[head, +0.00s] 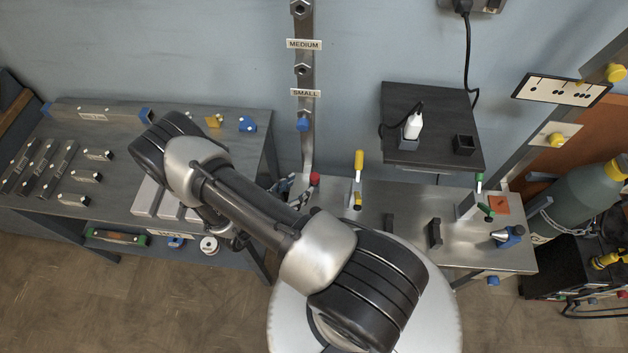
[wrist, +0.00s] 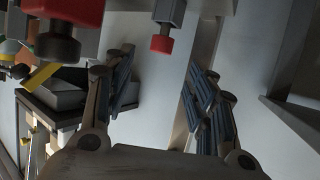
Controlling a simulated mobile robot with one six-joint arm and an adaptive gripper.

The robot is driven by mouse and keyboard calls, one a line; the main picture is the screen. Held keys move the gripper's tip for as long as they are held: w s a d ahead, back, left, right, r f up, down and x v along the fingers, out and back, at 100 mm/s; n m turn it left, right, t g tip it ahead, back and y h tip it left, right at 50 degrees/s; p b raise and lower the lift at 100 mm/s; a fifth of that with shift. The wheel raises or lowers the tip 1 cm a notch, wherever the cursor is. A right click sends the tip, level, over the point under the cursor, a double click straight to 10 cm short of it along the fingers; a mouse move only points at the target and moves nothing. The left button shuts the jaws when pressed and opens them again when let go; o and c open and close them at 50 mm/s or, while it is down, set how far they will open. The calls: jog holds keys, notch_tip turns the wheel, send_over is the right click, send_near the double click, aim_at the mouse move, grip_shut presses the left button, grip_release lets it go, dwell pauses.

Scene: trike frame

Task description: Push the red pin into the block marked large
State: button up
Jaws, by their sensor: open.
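My gripper (head: 294,192) is in front of the wall strip's lower end, mostly hidden behind my arm. In the wrist view its two blue-padded fingers (wrist: 165,78) are apart with nothing between them. A small red-ended part (head: 315,179) shows just beside the gripper in the head view. In the wrist view a red head (wrist: 162,43) projects from a grey block (wrist: 169,10), beyond the fingertips and apart from them. A larger red part with a dark knob (wrist: 62,25) is at upper left. I cannot tell which is the red pin. No label reading large is legible.
The wall strip (head: 307,70) carries MEDIUM and SMALL labels and a blue knob (head: 302,124). The metal bench (head: 400,205) has a yellow-topped post (head: 359,163) and other fixtures close to my gripper's right.

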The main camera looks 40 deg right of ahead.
aim_at(313, 177)
jog(key=b+x, duration=0.2)
jog(key=x, duration=0.7)
jog(key=shift+d+f, duration=0.15)
jog(key=shift+d, duration=0.05)
jog(key=shift+c, duration=0.6)
jog(key=c, duration=1.1)
